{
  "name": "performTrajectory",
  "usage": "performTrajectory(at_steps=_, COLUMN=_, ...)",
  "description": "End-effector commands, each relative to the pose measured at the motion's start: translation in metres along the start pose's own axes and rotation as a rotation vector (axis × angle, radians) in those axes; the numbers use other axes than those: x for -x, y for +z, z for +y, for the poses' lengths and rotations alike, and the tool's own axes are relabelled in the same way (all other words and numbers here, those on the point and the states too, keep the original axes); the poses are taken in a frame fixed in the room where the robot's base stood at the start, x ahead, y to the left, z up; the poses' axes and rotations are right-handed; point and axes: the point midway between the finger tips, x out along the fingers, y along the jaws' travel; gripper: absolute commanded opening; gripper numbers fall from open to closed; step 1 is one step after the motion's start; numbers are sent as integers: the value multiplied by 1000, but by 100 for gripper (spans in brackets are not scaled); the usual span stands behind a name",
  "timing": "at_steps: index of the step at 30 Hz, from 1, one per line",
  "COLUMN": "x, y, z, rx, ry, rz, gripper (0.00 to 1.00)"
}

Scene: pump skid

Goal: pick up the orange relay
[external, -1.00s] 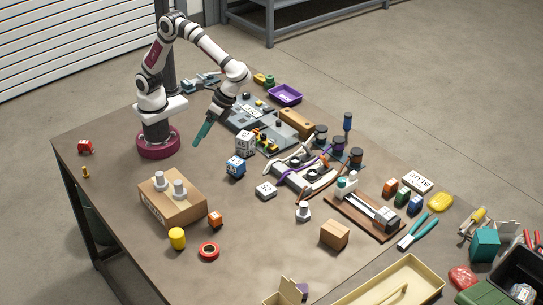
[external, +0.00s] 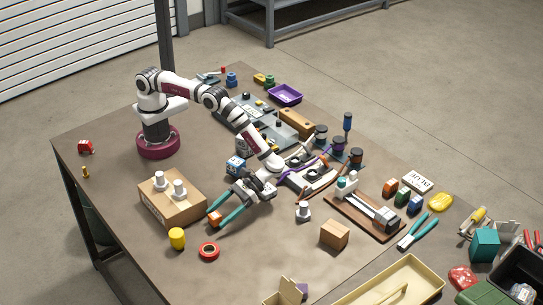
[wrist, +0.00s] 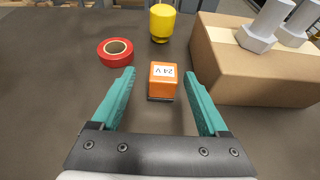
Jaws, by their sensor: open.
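The orange relay (wrist: 162,81) is a small cube with a dark base and a white "24 V" label on top. It stands on the table in the wrist view, between and slightly beyond the teal fingers. My gripper (wrist: 160,84) is open, with one finger on each side of the relay and a gap to both. In the external view my gripper (external: 213,219) is low over the table, and the relay (external: 215,217) shows partly between its fingers.
A cardboard box (wrist: 250,66) with grey bolts on it stands close on the right in the wrist view. A red tape roll (wrist: 116,52) lies at the left and a yellow cylinder (wrist: 162,22) stands beyond the relay.

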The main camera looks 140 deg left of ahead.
Motion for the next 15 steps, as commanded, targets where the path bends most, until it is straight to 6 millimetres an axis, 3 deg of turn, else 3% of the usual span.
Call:
performTrajectory(at_steps=7, x=-45, y=4, z=-5, rx=2, ry=-3, rz=1, gripper=78)
performTrajectory(at_steps=14, x=-49, y=4, z=-4, rx=0, ry=-2, rz=1, gripper=78)
performTrajectory(at_steps=15, x=-49, y=4, z=-4, rx=0, ry=-2, rz=1, gripper=74)
